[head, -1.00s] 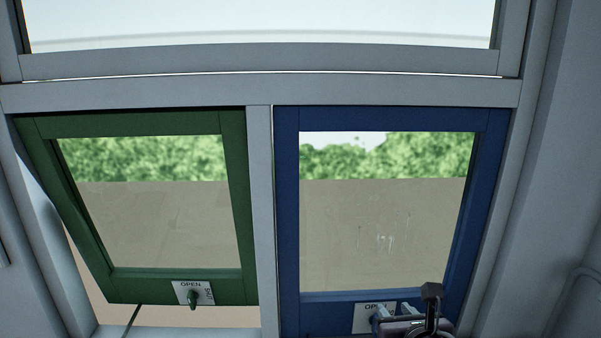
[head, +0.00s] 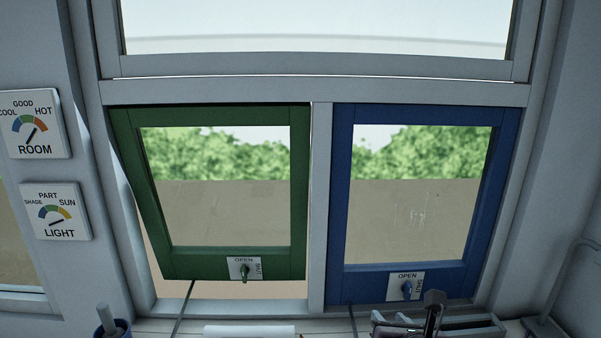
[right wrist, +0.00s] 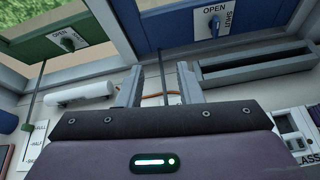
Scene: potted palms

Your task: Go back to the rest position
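My right gripper (head: 432,300) shows at the bottom right of the head view, in front of and below the blue window (head: 337,210). In the right wrist view its two fingers (right wrist: 160,85) stand apart with nothing held between them. The blue window's handle (head: 407,289) on its OPEN/SHUT plate is clear of the gripper; the handle also shows in the right wrist view (right wrist: 214,26). The green window (head: 138,190) hangs tilted out of its frame, with a gap at its left and bottom. Its handle (head: 244,273) points downward. My left gripper is not in view.
A ROOM gauge (head: 33,124) and a LIGHT gauge (head: 55,211) hang on the left wall. A dark blue container (head: 112,329) stands at bottom left. A white roll (right wrist: 78,94) and a grey trough (right wrist: 255,66) lie near the gripper. A pipe runs along the right wall.

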